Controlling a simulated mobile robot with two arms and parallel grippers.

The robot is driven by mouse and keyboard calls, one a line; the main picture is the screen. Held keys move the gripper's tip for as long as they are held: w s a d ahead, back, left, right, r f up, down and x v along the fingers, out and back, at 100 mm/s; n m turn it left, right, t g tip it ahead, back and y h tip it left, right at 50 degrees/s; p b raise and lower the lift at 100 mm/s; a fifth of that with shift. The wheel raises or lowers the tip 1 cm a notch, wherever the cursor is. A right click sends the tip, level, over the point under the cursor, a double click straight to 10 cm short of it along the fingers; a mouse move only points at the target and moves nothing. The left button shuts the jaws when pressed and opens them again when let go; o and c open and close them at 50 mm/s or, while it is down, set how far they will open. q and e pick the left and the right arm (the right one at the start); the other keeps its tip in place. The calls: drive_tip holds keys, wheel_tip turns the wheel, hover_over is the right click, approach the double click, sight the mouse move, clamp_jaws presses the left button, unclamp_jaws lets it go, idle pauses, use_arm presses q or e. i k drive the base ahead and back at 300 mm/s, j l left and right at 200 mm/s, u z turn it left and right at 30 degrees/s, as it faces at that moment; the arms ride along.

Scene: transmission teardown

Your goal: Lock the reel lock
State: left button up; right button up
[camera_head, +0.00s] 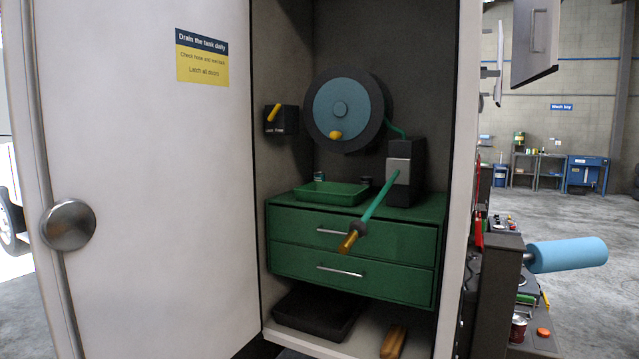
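The reel lock is a small black box (281,120) with a short yellow lever (273,112), on the cabinet's left inner wall. The lever slants up to the right; small white lettering below it is too small to read surely. The hose reel (340,103) is a dark drum with a blue disc and a yellow knob (335,135) low on its face, right of the lock. A green hose (378,200) leads from the reel behind a dark block (406,172) and out front to a yellow-orange nozzle (348,242). Neither gripper is in view.
The cabinet's white door (150,190) stands open at left, with a round knob (68,225). A green drawer unit (350,262) bears a green tray (331,194) below the reel. The nozzle sticks out in front of the drawers. A blue cylinder (568,254) juts out right of the cabinet.

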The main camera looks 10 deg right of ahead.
sight(272, 118)
drive_tip(key=i+j+z, duration=0.35)
drive_tip(key=i, duration=0.35)
drive_tip(key=i+j+z, duration=0.35)
drive_tip(key=i+j, duration=0.3)
drive_tip(key=i+j+z, duration=0.35)
drive_tip(key=i+j, duration=0.2)
drive_tip(key=j, duration=0.3)
